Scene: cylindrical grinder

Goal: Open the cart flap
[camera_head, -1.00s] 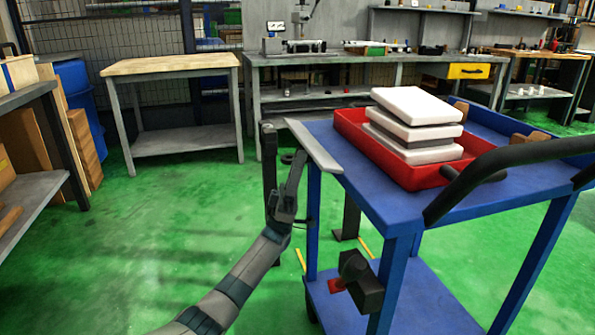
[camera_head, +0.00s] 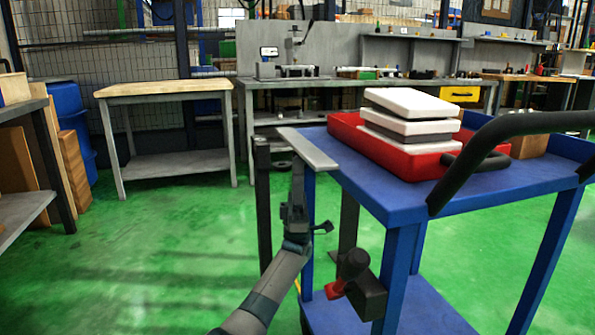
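The blue cart (camera_head: 400,205) stands at the right. A light grey plate, apparently the flap (camera_head: 307,148), sits at the left edge of its top, slightly tilted. My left arm reaches up from the bottom of the picture. My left gripper (camera_head: 297,185) points upward, just below the plate's near part. Its fingertips are close under the plate, and I cannot tell whether they touch it. The finger gap is too small and hidden to judge. My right gripper is not in view.
A red tray (camera_head: 420,165) with stacked white and grey slabs (camera_head: 410,118) is on the cart top. A black handle (camera_head: 510,150) rises at the right. A dark post (camera_head: 263,205) stands left of my gripper. A black and red object (camera_head: 365,288) is low on the cart.

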